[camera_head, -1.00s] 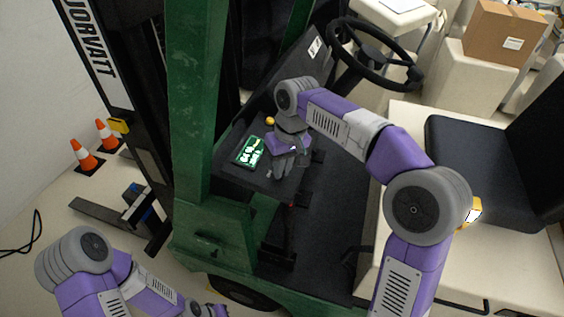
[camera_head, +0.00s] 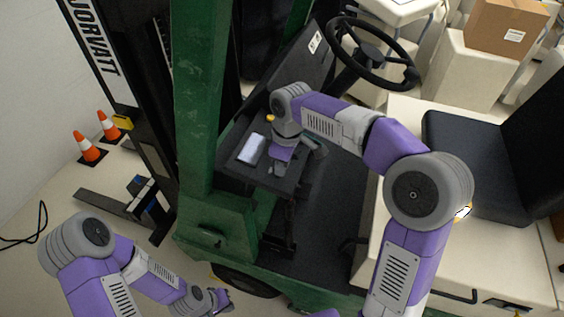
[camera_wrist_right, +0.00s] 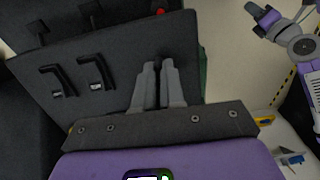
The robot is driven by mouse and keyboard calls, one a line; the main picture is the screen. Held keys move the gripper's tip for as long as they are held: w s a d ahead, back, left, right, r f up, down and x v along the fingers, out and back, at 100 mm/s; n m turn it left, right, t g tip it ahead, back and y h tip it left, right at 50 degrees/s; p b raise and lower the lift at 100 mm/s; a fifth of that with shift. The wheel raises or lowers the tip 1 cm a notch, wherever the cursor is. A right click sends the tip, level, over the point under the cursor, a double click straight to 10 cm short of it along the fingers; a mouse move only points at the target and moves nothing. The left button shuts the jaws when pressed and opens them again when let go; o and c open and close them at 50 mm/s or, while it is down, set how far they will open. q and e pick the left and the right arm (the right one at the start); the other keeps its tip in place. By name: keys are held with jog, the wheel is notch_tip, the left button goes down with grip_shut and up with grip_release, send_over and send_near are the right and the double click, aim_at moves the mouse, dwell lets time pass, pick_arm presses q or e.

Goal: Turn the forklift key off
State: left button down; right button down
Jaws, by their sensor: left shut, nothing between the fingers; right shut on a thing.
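The forklift's dark dashboard panel (camera_head: 240,172) carries a small display (camera_head: 251,149), now a blank pale grey-white. My right gripper (camera_head: 277,169) is at the panel just right of the display, pointing down. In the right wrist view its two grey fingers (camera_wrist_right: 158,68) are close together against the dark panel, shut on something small. The key is hidden between or behind the fingers, so I cannot see its angle. My left gripper (camera_head: 222,299) is shut and empty, low beside the forklift; it also shows in the right wrist view (camera_wrist_right: 263,16).
A black steering wheel (camera_head: 372,55) and an orange-yellow knob (camera_head: 270,118) are beyond my right wrist. A green mast post (camera_head: 202,100) stands left of the panel. The black seat (camera_head: 475,165) is at the right. Black hooked levers (camera_wrist_right: 97,72) show in the right wrist view.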

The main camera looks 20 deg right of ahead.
jog(key=shift+f, duration=0.2)
dwell(0.4)
jog(key=c, duration=1.3)
grip_release()
jog(key=shift+s, duration=0.1)
jog(key=shift+o, duration=0.3)
jog(key=shift+r, duration=0.1)
jog(key=r, duration=0.5)
jog(key=r+p, duration=0.1)
jog(key=r, duration=0.1)
jog(key=shift+s+d+r, duration=0.1)
jog(key=shift+d+r, duration=0.15)
jog(key=shift+d, duration=0.05)
